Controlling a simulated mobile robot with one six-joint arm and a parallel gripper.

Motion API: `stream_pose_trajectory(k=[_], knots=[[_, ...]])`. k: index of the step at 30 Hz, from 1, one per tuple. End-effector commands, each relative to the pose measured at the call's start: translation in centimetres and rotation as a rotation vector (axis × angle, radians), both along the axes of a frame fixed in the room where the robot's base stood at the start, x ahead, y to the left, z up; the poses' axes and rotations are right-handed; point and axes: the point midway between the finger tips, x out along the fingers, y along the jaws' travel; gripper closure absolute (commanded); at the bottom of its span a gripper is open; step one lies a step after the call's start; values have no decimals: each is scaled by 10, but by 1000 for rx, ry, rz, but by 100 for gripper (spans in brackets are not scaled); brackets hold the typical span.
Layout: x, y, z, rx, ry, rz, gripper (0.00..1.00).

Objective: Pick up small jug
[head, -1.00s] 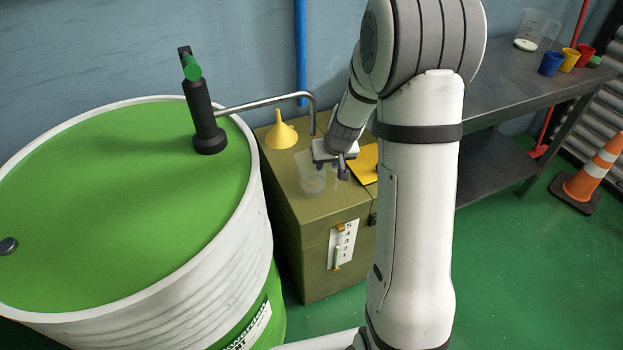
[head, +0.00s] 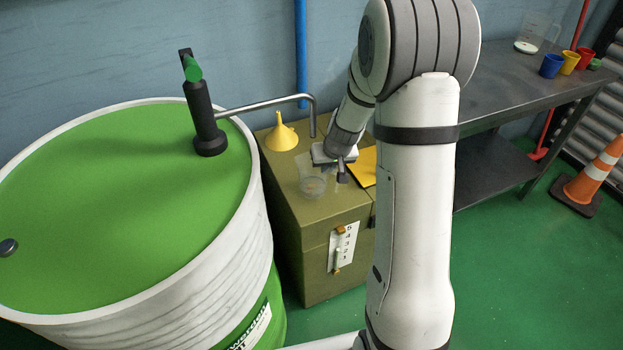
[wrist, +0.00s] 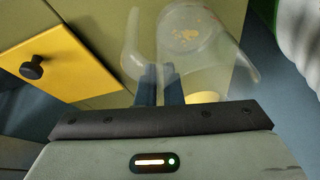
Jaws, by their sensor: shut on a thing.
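The small jug (head: 313,181) is clear and see-through, standing upright at the olive cabinet's top, beside the drum's spout. It also shows in the wrist view (wrist: 197,40), with its clear handle (wrist: 132,45) toward the left. My gripper (head: 343,172) is at the jug's right side in the head view. In the wrist view its two dark fingers (wrist: 162,84) are close together at the handle side of the jug, shut on it. The exact contact is blurred by the clear material. I cannot tell whether the jug's base touches the cabinet top.
A yellow funnel (head: 281,136) stands behind the jug on the olive cabinet (head: 300,235). A green drum (head: 110,205) with a pump and bent spout (head: 270,103) is close on the left. A yellow panel (head: 363,166) lies right. A bench (head: 490,95) holds a larger jug and cups.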

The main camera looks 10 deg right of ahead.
Motion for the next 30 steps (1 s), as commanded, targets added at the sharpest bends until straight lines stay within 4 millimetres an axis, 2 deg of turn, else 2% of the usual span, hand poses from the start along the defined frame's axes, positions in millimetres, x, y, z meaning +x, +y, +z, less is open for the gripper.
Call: stream_pose_trajectory(k=[11, 19, 30], knots=[[0, -1, 2, 0, 0, 0, 100], [0, -1, 17, 0, -2, -1, 100], [-42, -8, 14, 1, -1, -3, 100]])
